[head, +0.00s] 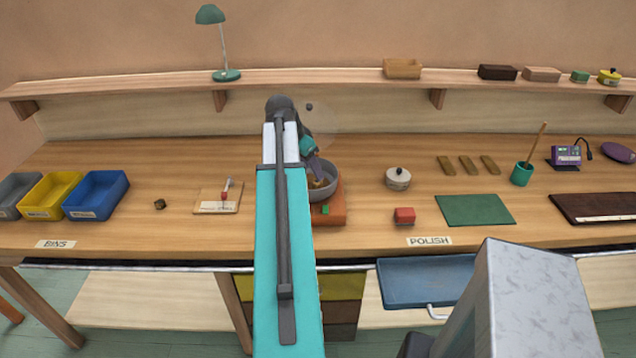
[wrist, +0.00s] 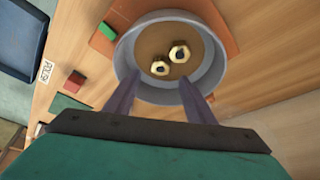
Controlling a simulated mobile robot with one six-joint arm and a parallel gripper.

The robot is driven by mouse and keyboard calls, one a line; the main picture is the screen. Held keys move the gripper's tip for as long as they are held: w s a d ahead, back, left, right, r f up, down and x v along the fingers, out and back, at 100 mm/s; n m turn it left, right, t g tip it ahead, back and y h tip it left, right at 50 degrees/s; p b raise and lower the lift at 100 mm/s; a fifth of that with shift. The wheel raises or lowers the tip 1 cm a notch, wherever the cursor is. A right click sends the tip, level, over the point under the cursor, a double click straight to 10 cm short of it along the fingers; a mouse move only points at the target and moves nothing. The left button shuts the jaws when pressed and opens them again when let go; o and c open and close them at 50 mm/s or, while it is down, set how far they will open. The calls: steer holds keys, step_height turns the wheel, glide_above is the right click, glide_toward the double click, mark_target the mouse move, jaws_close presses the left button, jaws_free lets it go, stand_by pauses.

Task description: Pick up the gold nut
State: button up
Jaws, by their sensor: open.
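Two gold nuts lie close together in a grey bowl (wrist: 214,77) with a brown inside, one nearer nut (wrist: 160,68) and one farther nut (wrist: 179,53). In the head view the bowl (head: 328,191) stands on an orange board (head: 332,217), partly behind my arm. My gripper (wrist: 160,98) is open and empty, with its two fingers apart over the near part of the bowl. The nuts show beyond and between the fingertips in the wrist view. In the head view my gripper (head: 315,175) reaches down over the bowl; its fingertips are hard to make out.
A small green block (head: 325,210) is on the board's front part. A red block (head: 404,215) and a lidded pot (head: 398,179) stand to the right. Blue bin (head: 97,195) is farther left.

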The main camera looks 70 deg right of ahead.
mark_target(317, 181)
steer(key=shift+d+f, duration=0.1)
steer(key=shift+f, duration=0.2)
steer(key=shift+s, duration=0.1)
steer(key=shift+p+x, duration=1.3)
steer(key=shift+x, duration=1.35)
steer(key=c, duration=1.2)
steer(key=shift+r, duration=0.1)
steer(key=shift+r+b, duration=1.65)
steer(key=shift+r, duration=3.25)
